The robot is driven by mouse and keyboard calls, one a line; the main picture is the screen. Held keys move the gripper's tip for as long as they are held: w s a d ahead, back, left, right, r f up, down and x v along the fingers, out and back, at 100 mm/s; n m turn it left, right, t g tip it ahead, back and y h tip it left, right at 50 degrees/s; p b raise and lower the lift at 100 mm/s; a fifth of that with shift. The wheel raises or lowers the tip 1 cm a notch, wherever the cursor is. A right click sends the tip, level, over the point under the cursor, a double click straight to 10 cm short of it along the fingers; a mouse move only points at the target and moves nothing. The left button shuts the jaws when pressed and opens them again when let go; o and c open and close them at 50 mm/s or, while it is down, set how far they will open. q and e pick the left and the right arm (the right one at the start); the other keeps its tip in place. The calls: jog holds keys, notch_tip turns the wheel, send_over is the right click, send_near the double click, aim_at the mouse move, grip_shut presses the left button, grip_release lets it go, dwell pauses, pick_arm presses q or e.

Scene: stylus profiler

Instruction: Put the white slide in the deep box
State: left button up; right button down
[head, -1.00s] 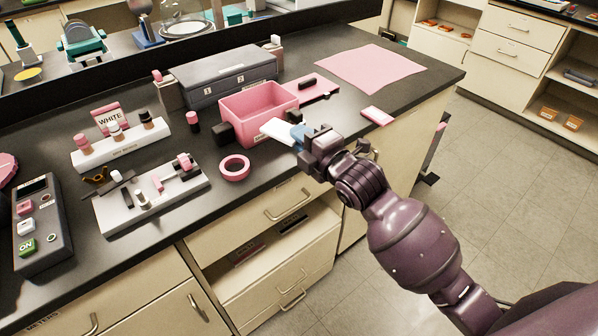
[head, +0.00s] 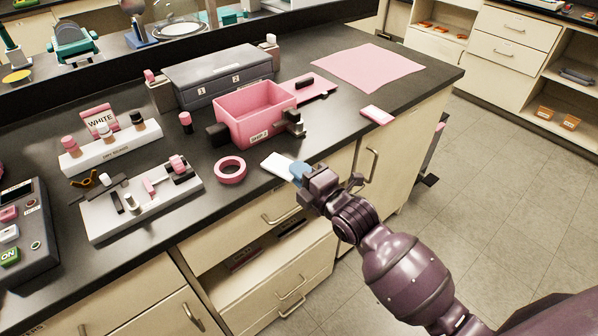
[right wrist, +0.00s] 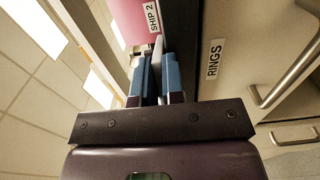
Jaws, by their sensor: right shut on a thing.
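The white slide (head: 276,163) sticks out from the blue fingertips of my right gripper (head: 298,172), which is shut on it. The slide is in front of the deep pink box (head: 234,104), near the counter's front edge and outside the box. The box is open at the top, with a dark block at each end, and stands on the black counter. In the right wrist view the slide (right wrist: 157,58) shows edge-on between the blue fingers, with the box's "SHIP 2" label (right wrist: 153,17) beyond it. My left gripper is not in view.
A pink tape ring (head: 230,170) lies left of the slide. A white fixture board (head: 110,216) and a vial rack (head: 108,147) are farther left. A grey drawer unit (head: 220,76) stands behind the box. A pink mat (head: 370,66) lies at the back right.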

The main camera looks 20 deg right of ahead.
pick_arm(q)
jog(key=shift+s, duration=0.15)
pick_arm(e)
jog(key=shift+f, duration=0.1)
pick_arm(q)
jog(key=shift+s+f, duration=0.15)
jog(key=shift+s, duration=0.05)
pick_arm(e)
jog(key=c, duration=1.2)
grip_release()
jog(key=shift+r, duration=0.2)
jog(key=v, duration=1.1)
pick_arm(q)
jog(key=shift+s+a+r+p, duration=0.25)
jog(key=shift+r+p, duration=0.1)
jog(key=shift+p, duration=0.35)
pick_arm(e)
jog(key=s+d+f+m+g+h, duration=0.2)
jog(key=s+f+m, duration=0.3)
jog(key=f+m, duration=0.1)
jog(key=s+d+f+m+g+h, duration=0.2)
jog(key=s+f+m, duration=0.4)
jog(key=m, duration=0.2)
jog(key=s+d+f+m+g+h, duration=0.2)
jog(key=s+f+m, duration=0.3)
jog(key=f+m, duration=0.1)
jog(key=shift+s+d+m, duration=0.25)
jog(key=shift+s+m, duration=0.1)
jog(key=shift+m, duration=0.05)
